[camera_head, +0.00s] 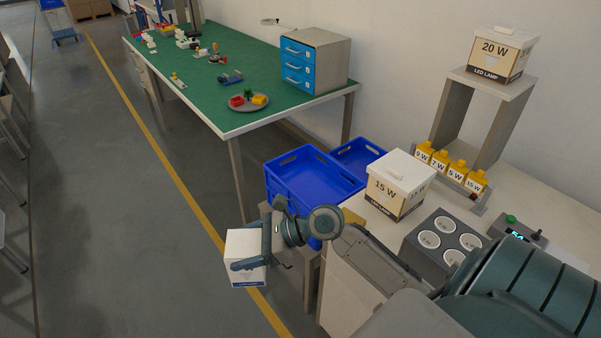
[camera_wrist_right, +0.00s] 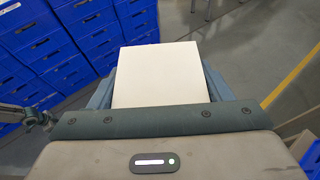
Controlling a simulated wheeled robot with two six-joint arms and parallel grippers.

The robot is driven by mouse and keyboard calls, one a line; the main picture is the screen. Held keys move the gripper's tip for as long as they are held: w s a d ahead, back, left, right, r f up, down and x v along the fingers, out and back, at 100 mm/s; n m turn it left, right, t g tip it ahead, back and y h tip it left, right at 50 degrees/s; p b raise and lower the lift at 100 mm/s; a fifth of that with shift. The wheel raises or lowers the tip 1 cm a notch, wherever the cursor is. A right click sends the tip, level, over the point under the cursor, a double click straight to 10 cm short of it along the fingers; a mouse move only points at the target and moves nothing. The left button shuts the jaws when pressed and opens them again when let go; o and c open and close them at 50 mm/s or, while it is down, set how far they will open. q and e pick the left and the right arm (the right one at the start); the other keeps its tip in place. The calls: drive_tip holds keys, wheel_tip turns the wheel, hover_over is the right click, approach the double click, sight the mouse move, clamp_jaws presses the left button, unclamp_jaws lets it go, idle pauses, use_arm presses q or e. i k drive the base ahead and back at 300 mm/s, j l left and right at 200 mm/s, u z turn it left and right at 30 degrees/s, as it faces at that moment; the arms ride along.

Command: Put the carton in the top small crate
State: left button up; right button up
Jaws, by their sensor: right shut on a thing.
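My right gripper (camera_head: 250,258) is shut on a white carton (camera_head: 243,246) and holds it in the air above the floor, left of the blue crates. The carton also shows in the right wrist view (camera_wrist_right: 158,75), with a finger on each side. A blue crate (camera_head: 312,178) stands in the middle of the head view, beyond and right of the gripper. A second blue crate (camera_head: 358,153) is behind it. Several stacked blue crates (camera_wrist_right: 92,40) fill the left of the right wrist view. I cannot tell which is the top small crate. My left gripper is not clearly in view.
A bench on the right carries a 15 W box (camera_head: 400,186), a grey socket block (camera_head: 445,240), several yellow boxes (camera_head: 455,170) and a shelf with a 20 W box (camera_head: 501,54). A green-topped table (camera_head: 200,85) stands behind.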

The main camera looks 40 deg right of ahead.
sight(313, 188)
drive_tip(key=i, duration=1.4)
drive_tip(key=i+u, duration=0.15)
drive_tip(key=i, duration=0.55)
drive_tip(key=i+l+u, duration=0.15)
drive_tip(key=i, duration=0.55)
drive_tip(key=i+z, duration=0.25)
drive_tip(key=z, duration=0.25)
drive_tip(key=i+j+z, duration=0.2)
drive_tip(key=z, duration=1.85)
